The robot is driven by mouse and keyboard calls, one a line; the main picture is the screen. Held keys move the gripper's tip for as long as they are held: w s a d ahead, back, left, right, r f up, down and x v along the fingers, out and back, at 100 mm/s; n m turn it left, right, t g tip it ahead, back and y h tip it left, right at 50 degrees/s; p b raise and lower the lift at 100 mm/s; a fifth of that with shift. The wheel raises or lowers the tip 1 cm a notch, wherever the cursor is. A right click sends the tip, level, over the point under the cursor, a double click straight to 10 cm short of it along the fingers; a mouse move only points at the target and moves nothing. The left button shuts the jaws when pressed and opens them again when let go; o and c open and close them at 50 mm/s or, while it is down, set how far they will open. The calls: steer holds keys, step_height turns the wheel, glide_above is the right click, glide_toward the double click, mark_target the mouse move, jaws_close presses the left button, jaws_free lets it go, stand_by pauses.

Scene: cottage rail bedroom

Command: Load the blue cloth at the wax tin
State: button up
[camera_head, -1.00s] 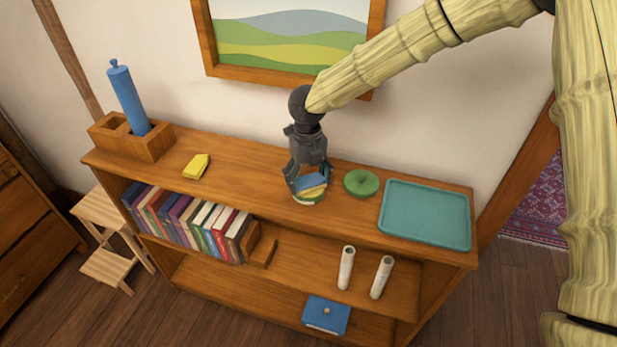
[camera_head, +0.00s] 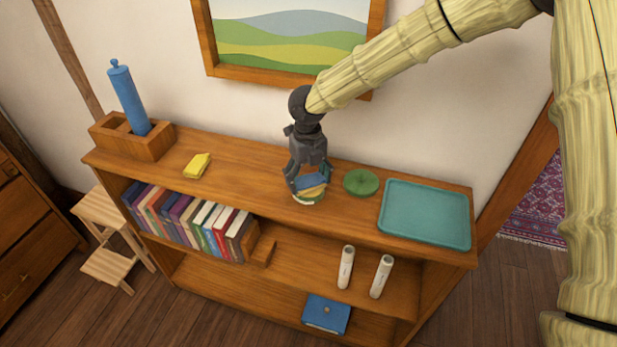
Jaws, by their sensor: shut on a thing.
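My gripper (camera_head: 308,182) points down over the middle of the shelf top and is shut on the blue cloth (camera_head: 312,180). The cloth sits between the fingers, at the mouth of the wax tin (camera_head: 308,200). A yellowish patch, perhaps the wax, shows just below the cloth. The tin stands on the shelf top near its front edge, and the fingers hide much of it. I cannot tell how firmly the cloth touches the wax. A round green lid-like disc (camera_head: 361,182) lies just right of the tin.
A teal tray (camera_head: 425,213) lies at the right end of the shelf top (camera_head: 245,180). A yellow folded cloth or block (camera_head: 197,166) and a wooden holder (camera_head: 150,147) with a blue cylinder (camera_head: 128,98) are to the left. Books, two white tubes and a blue box fill parts of the lower shelves.

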mark_target(308, 177)
steer(key=shift+s, duration=0.1)
steer(key=shift+r+p, duration=3.05)
steer(key=shift+r, duration=0.4)
